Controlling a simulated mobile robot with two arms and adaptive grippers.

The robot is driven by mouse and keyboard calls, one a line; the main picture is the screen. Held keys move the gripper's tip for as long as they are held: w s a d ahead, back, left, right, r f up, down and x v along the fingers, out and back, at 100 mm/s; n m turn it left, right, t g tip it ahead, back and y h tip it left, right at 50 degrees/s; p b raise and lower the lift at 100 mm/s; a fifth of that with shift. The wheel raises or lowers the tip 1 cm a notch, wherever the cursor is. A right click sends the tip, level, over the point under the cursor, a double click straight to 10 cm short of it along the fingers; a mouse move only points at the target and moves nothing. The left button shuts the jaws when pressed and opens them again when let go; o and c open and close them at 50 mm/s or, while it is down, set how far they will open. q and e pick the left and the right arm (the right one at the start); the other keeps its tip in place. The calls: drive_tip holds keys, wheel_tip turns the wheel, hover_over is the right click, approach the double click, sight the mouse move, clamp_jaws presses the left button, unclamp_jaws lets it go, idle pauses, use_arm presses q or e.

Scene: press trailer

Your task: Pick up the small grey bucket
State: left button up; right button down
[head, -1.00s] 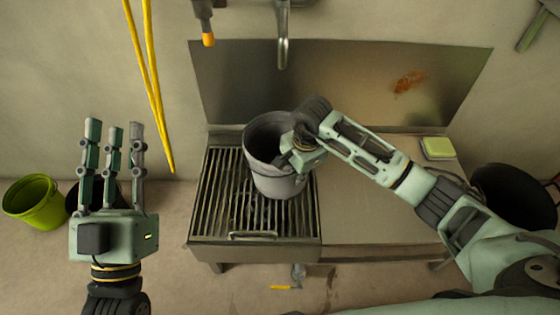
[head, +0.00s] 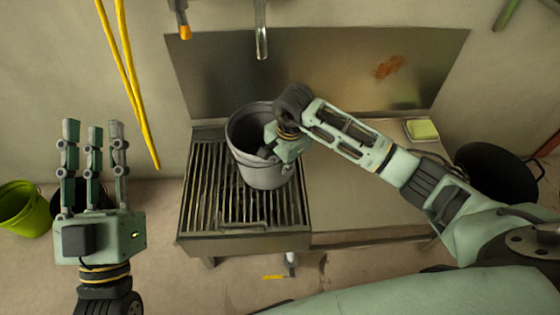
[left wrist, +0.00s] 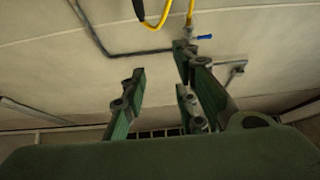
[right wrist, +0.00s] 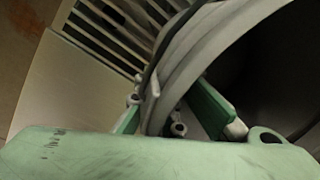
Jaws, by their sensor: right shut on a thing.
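The small grey bucket (head: 262,172) is upright over the slatted grate (head: 205,195) at the left of the steel sink unit. I cannot tell whether its base touches the slats. My right gripper (head: 270,150) is shut on the bucket's right rim, its fingertips partly hidden inside. In the right wrist view the pale rim (right wrist: 190,45) passes between the fingers (right wrist: 170,118), with the dark inside to the right. My left gripper (head: 95,130) is open and empty, raised left of the unit. Its spread fingers also show in the left wrist view (left wrist: 160,85).
A green bucket (head: 22,210) and a dark container stand on the floor behind my left gripper. A tap (head: 261,40) hangs above the grate. A yellow-green sponge (head: 421,130) lies at the worktop's right. A black tub (head: 490,170) stands further right. Yellow hoses (head: 128,85) hang on the wall.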

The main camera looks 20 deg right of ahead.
drive_tip(key=shift+w+r, duration=0.1)
drive_tip(key=shift+r, duration=0.2)
